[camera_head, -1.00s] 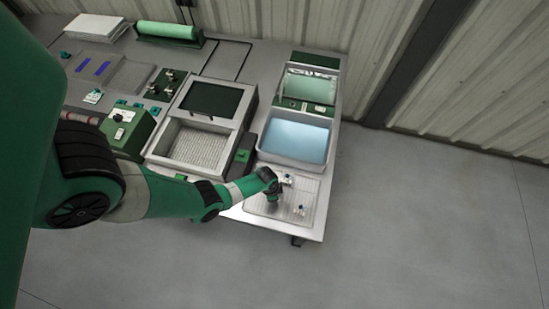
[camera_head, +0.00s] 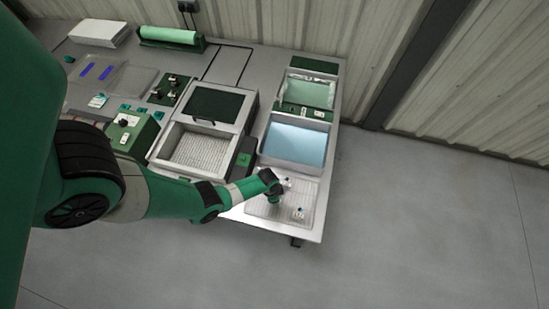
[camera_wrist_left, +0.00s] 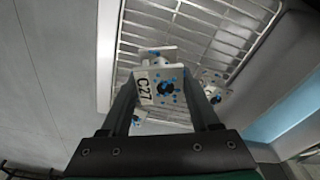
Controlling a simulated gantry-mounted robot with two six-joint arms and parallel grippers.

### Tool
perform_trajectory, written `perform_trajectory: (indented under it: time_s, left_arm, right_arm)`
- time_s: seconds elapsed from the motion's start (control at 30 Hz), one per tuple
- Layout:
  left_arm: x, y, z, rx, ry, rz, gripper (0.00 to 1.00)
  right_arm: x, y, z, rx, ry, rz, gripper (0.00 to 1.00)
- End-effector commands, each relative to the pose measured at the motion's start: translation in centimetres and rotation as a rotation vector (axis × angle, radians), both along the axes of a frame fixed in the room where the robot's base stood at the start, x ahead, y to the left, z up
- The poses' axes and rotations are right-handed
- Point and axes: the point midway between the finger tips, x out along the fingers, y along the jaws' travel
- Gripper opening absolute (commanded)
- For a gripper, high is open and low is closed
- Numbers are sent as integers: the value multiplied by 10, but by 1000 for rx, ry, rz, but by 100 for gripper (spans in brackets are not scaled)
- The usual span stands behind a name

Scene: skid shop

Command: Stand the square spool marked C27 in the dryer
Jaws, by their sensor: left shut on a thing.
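The square white spool marked C27 (camera_wrist_left: 150,84) is between the two fingers of my left gripper (camera_wrist_left: 164,95) in the left wrist view. It has a dark centre hole, blue dots and its label turned towards the camera. The gripper is shut on it, over a wire rack (camera_wrist_left: 200,35). In the head view my left gripper (camera_head: 275,199) is low over the rack tray at the bench's front right corner. An open box (camera_head: 200,150) with a ribbed floor and a raised dark-windowed lid, apparently the dryer, stands left of it. My right gripper is not seen.
Another white spool (camera_wrist_left: 213,93) stands right of the held one, and a partly hidden one (camera_wrist_left: 138,118) is lower left. A basin of blue liquid (camera_head: 295,143) lies behind the rack. A green control box (camera_head: 134,132) stands left of the dryer.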

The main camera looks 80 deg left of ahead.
Motion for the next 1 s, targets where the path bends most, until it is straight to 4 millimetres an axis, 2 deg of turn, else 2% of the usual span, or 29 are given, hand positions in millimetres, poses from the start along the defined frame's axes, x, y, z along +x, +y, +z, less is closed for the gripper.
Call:
perform_trajectory:
  time_s: [0.03,0.17,0.3,0.5,0.67,1.0]
  left_arm:
    - [3,-12,27,0,0,-10,0]
    - [12,-42,66,-1,-2,-12,0]
    - [23,-82,75,0,-1,-14,0]
    - [33,-118,88,0,-1,-7,0]
    - [36,-128,91,0,-1,-3,0]
    - [36,-128,91,0,-1,-1,0]
  right_arm:
    - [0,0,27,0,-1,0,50]
    - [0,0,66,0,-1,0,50]
    - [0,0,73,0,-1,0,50]
    - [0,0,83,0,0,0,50]
    - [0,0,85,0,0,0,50]
    - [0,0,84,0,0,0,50]
